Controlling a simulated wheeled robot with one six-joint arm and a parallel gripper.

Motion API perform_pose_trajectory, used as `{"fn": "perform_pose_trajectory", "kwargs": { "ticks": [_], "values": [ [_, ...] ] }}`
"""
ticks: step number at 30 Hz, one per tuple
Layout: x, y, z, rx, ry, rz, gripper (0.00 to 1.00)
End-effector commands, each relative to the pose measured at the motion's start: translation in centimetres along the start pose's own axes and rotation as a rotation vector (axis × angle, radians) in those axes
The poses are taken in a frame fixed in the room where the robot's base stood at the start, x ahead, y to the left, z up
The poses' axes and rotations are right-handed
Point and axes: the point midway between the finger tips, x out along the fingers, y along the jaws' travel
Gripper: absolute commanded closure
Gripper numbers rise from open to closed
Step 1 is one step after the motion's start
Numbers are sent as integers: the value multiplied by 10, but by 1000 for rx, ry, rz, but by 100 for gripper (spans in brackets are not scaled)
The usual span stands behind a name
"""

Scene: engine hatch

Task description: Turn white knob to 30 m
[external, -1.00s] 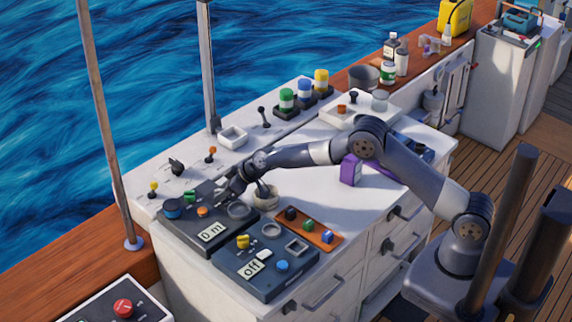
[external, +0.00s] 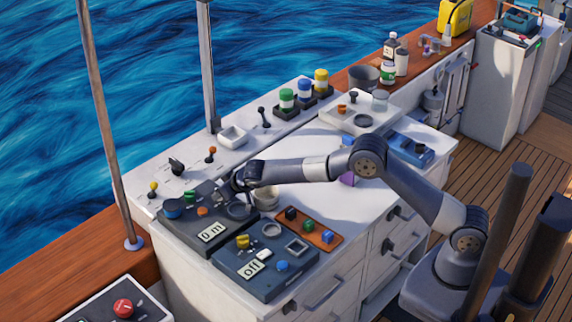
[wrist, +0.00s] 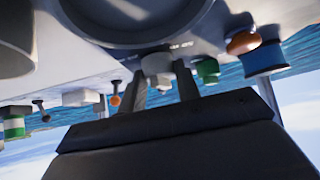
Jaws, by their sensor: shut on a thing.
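The dark control box (external: 186,228) sits at the near left of the white counter. Its display (external: 211,232) reads 0 m. My gripper (external: 222,198) is low over the far right part of this box. In the wrist view, which is upside down, my gripper (wrist: 163,88) has its fingers either side of the white knob (wrist: 157,65), shut on it. The knob's pointer cannot be made out. In the external view the knob is mostly hidden by my gripper.
A blue knob (external: 172,207), green knob (external: 190,196) and orange button (external: 202,211) share the box. A second box (external: 248,283) reading off stands nearer. An orange tray (external: 325,241) with small blocks lies further right.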

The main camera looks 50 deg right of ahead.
Motion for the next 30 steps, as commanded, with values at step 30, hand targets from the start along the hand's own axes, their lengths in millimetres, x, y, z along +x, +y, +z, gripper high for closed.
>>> {"fn": "perform_pose_trajectory", "kwargs": {
  "ticks": [30],
  "values": [
    [1,-4,0,256,-3,256,92]
  ]
}}
